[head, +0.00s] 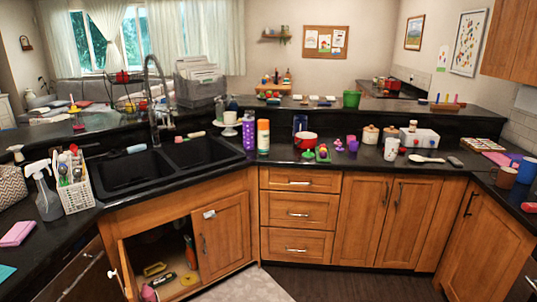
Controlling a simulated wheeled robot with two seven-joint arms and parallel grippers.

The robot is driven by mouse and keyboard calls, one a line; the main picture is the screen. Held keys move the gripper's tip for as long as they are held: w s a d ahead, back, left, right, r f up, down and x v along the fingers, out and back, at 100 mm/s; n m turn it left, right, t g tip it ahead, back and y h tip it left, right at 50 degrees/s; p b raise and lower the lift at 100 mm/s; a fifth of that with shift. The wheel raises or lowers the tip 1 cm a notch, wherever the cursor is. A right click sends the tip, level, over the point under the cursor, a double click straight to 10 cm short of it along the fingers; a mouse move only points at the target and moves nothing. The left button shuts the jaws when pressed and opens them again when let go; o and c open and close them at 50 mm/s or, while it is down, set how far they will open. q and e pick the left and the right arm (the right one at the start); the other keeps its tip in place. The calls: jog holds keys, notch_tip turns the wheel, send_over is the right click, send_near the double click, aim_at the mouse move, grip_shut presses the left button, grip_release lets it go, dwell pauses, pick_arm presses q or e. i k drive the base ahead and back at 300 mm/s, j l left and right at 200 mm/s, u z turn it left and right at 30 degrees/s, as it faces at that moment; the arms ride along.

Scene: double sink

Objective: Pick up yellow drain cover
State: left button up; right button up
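A flat, round yellow piece (189,279), which looks like the yellow drain cover, lies on the floor of the open cabinet under the sink. A second yellow object (155,268), longer with a dark middle, lies to its left; it is too small to identify surely. Neither of my grippers is in view, and nothing is seen touching the yellow pieces.
The left cabinet door (128,268) stands open; the right door (221,237) looks shut. The black double sink (135,171) is above. Dark floor is clear at right.

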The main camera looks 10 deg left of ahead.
aim_at(188, 280)
jog(key=i+u, duration=0.15)
jog(key=i, duration=0.4)
jog(key=i+l+u, duration=0.15)
jog(key=i, duration=0.4)
jog(key=i+l+u, duration=0.15)
jog(key=i, duration=0.45)
jog(key=l, duration=0.1)
